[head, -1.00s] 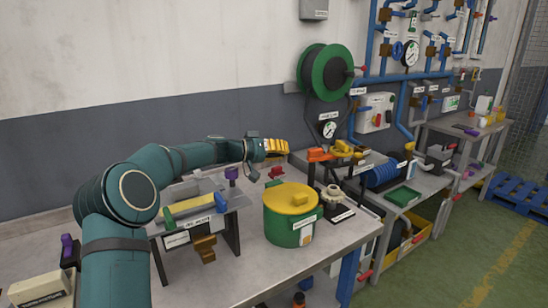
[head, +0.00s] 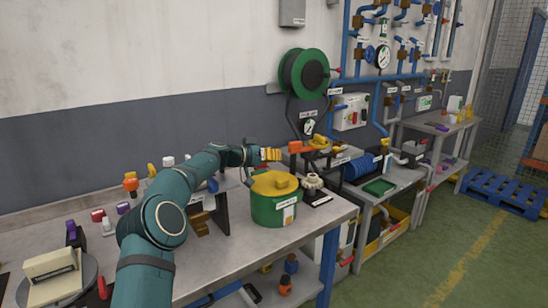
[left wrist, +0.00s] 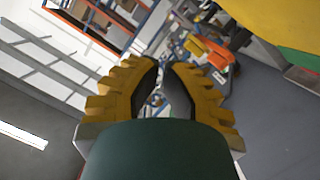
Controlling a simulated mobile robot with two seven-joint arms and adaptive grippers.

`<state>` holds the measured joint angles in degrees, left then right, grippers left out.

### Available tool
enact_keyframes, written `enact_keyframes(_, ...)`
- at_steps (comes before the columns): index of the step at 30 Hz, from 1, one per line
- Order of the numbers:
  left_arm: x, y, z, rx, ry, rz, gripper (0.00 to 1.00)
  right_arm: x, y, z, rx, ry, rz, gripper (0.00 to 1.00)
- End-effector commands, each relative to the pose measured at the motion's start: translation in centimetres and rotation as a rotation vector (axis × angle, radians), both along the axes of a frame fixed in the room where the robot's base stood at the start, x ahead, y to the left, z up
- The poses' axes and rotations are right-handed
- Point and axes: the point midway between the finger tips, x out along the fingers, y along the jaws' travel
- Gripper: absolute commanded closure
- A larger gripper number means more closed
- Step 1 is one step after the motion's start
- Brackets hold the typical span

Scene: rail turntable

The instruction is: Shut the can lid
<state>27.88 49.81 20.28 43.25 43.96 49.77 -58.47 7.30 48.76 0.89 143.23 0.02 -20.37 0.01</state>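The green can (head: 262,211) stands upright on the workbench, with a white label on its front. Its yellow lid (head: 264,188) with a raised block lies over its top; I cannot tell whether it is fully down. The left wrist view shows the yellow lid (left wrist: 275,18) and a strip of the green can (left wrist: 302,57) at upper right. My left gripper (head: 270,154), with yellow fingers, is just behind and above the lid, apart from it. In the left wrist view its fingertips (left wrist: 165,66) come nearly together with nothing held. My right gripper is not in view.
A labelled stand (head: 222,214) is just left of the can. A pale toothed part on a black base (head: 318,196) and an orange clamp (head: 300,147) are close on the right. A green hose reel (head: 304,74) hangs on the wall behind.

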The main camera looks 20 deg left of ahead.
Motion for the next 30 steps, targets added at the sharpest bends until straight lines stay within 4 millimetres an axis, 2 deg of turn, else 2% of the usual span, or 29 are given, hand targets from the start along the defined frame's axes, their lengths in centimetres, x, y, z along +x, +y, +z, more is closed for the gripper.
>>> enact_keyframes(21,0.2,0.1,-0.1,0.000,0.000,-0.001,1.00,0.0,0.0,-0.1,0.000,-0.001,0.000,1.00)
enact_keyframes(26,0.0,-0.6,1.5,-0.001,-0.001,-0.003,1.00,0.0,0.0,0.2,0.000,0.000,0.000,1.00)
enact_keyframes(30,-0.3,-1.7,4.2,0.002,-0.003,-0.005,1.00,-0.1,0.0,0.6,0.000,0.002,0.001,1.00)
